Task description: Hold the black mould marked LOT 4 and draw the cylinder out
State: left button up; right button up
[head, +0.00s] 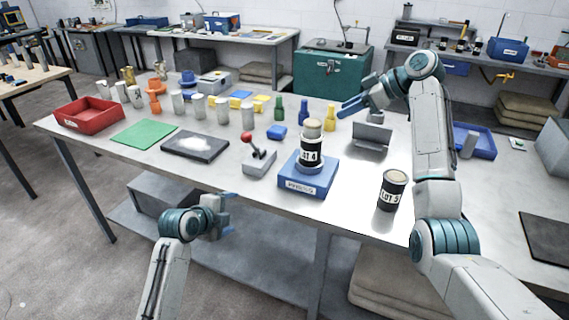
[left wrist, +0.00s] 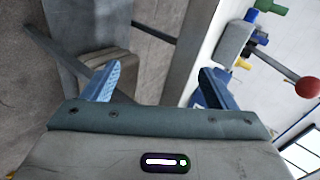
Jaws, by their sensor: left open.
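The black mould marked LOT 4 (head: 311,156) stands upright on a blue block (head: 308,179) with a white label. A pale tan cylinder (head: 313,129) sticks up out of the mould's top. My left gripper (head: 230,215) is open and empty, in front of the table's front edge and to the left of the mould. Its two spread blue fingers show in the left wrist view (left wrist: 157,86) with nothing between them. My right gripper (head: 347,95) is above the table, behind and right of the mould; its fingers look apart and empty.
A second black mould marked LOT 5 (head: 391,190) stands to the right near the front edge. A grey box with a red-knobbed lever (head: 260,160) stands left of the blue block.

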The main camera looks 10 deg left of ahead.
aim_at(304, 150)
pick_arm(q)
jog(key=w+d+r+n+h, duration=0.1)
jog(key=d+r+n, duration=0.1)
jog(key=d+r, duration=0.1)
jog(key=w+d+r+n+t+h, duration=0.1)
jog(key=d+r+n+h, duration=0.1)
jog(key=d+r, duration=0.1)
jog(key=w+d+r+n+t+h, duration=0.1)
jog(key=w+d+r+n, duration=0.1)
jog(key=d+r, duration=0.1)
jog(key=shift+w+d+r, duration=0.1)
jog(key=shift+d+r, duration=0.2)
jog(key=shift+d, duration=0.05)
jog(key=w+d+r+n, duration=0.1)
jog(key=w+d+n, duration=0.1)
jog(key=w+d, duration=0.1)
jog(key=w+d+r+n+t+h, duration=0.1)
jog(key=w+d+n, duration=0.2)
jog(key=w+d, duration=0.1)
jog(key=w+d+r+n+t+h, duration=0.1)
jog(key=w+d+n, duration=0.1)
jog(key=w+d, duration=0.2)
jog(key=shift+w+d+r, duration=0.1)
jog(key=shift+d+r, duration=0.15)
jog(key=shift+r, duration=0.15)
jog(key=shift+c, duration=0.4)
